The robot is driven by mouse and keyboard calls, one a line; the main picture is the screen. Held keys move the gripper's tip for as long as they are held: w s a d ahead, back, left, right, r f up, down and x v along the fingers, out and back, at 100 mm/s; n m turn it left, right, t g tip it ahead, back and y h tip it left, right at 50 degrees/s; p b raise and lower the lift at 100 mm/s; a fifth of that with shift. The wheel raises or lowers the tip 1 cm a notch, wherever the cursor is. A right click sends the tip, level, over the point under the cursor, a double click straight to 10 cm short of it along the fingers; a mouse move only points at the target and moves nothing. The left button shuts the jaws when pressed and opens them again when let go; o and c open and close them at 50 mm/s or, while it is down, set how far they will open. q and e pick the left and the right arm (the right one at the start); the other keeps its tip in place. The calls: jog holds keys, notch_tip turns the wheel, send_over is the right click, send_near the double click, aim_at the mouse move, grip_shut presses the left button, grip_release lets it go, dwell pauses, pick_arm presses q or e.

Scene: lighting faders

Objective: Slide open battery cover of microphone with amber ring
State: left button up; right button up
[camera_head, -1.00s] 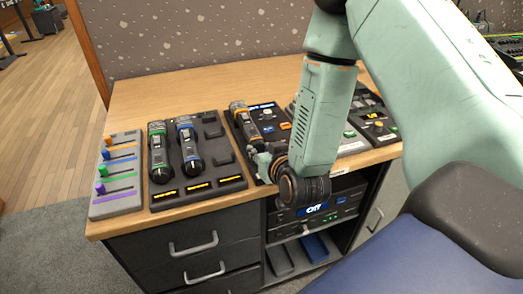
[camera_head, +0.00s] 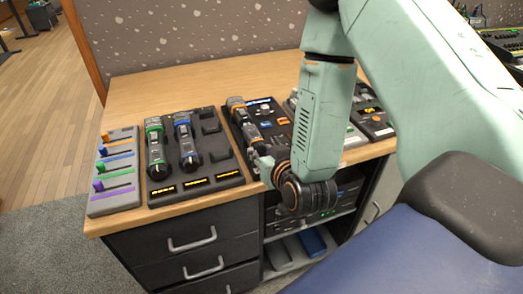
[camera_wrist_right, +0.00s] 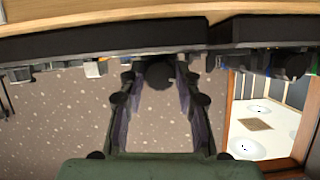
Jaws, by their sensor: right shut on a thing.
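The microphone with the amber ring (camera_head: 237,106) lies in a black dock on the desk, its ring end toward the back wall. My right gripper (camera_head: 262,165) is at its near end, shut on that end. In the right wrist view, the two fingers (camera_wrist_right: 160,95) stand on either side of a dark round end (camera_wrist_right: 160,73). The battery cover cannot be told apart from the body, and the gripper partly hides the near end. My left gripper is not in view.
Microphones with green (camera_head: 154,140) and blue (camera_head: 186,140) rings lie in a charging tray (camera_head: 225,165) to the left. A fader panel (camera_head: 128,195) is at the far left. A control panel (camera_head: 373,122) lies to the right. The desk's back strip is clear.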

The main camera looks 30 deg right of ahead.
jog(key=shift+s+a, duration=0.2)
jog(key=shift+s, duration=0.5)
jog(key=shift+s+a, duration=0.15)
jog(key=shift+s, duration=0.55)
jog(key=o, duration=1.2)
